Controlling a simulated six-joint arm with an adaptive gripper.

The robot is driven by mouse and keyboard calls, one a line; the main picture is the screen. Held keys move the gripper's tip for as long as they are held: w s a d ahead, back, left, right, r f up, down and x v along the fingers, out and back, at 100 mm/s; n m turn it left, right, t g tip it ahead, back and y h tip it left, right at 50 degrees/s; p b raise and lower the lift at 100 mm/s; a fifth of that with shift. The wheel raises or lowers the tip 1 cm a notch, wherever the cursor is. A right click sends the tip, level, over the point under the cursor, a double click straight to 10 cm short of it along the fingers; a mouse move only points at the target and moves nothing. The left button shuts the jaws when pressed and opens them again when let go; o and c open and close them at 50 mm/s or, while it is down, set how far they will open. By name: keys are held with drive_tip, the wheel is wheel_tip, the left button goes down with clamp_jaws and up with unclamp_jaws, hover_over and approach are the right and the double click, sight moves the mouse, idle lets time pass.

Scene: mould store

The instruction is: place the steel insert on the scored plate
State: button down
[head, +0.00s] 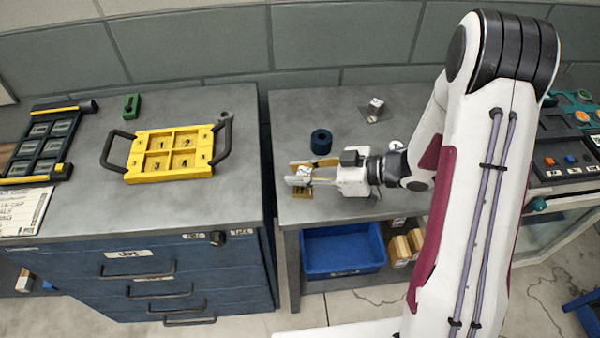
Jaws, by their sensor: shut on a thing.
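My gripper (292,174) reaches left over the right-hand bench, its fingers closed around a small light-grey block (304,171) with dark marks, which looks like the steel insert. The fingers partly hide the block. A small brass-coloured piece (302,192) shows just below the fingers; whether it touches the block I cannot tell. Farther back, a small pale cube (376,103) stands on a thin dark square plate (370,117). I cannot make out scoring on this plate or on the brass-coloured piece.
A blue ring (321,141) stands behind my gripper. A white round thing (396,146) is beside my arm. The left cabinet bears a yellow numbered tray (128,178), a dark rack (72,146) and a green block (131,106). A blue bin (345,262) sits under the right bench.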

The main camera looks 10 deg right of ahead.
drive_tip(key=shift+f, duration=0.25)
drive_tip(key=shift+f, duration=0.15)
drive_tip(key=c, duration=1.8)
unclamp_jaws()
drive_tip(key=shift+d+r, duration=0.2)
drive_tip(key=shift+v, duration=5.85)
